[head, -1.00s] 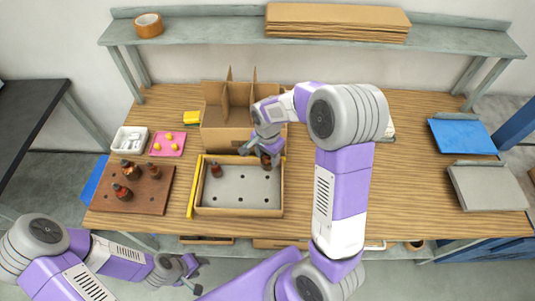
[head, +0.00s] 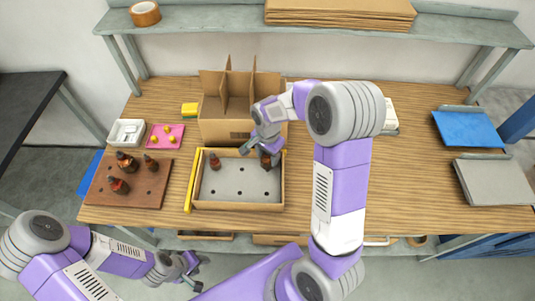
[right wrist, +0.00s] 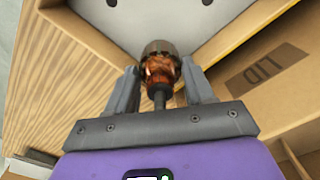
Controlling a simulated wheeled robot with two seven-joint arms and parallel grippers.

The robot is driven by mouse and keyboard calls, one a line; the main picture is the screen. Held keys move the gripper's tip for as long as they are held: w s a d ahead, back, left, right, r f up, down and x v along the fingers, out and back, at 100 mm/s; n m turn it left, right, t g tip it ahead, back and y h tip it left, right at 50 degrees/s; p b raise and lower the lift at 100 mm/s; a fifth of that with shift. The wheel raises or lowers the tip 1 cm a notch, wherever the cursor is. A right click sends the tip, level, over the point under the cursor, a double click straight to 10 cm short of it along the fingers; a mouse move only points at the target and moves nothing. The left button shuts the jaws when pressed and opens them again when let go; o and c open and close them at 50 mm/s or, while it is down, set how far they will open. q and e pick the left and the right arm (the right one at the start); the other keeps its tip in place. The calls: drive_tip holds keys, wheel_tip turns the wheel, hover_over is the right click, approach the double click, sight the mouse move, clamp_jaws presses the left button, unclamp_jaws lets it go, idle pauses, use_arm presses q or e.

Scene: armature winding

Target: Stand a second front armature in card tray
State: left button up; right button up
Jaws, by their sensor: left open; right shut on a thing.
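The card tray (head: 240,205) is an open box with a grey holed insert, at the middle of the table. One dark red-brown armature (head: 215,161) stands at its back left. My right gripper (head: 257,153) is over the tray's back right corner, shut on a second armature (head: 266,162). In the right wrist view this armature (right wrist: 160,68) has a copper winding, and its shaft is between the two fingers (right wrist: 158,92). Whether its far end sits in a hole is hidden. My left gripper (head: 188,270) is open and empty, in front of the table edge.
A brown holed board (head: 130,195) with several armatures stands at the left. A divided cardboard box (head: 222,130) stands right behind the tray, and a yellow strip (head: 190,187) lies along the tray's left side. A pink mat (head: 165,135) and white tray (head: 125,133) lie behind the board.

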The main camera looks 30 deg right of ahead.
drive_tip(key=shift+f, duration=0.25)
drive_tip(key=shift+f+b, duration=0.75)
drive_tip(key=shift+f, duration=0.15)
drive_tip(key=o, duration=1.3)
drive_tip(key=shift+r+p, duration=3.9)
drive_tip(key=shift+r, duration=1.15)
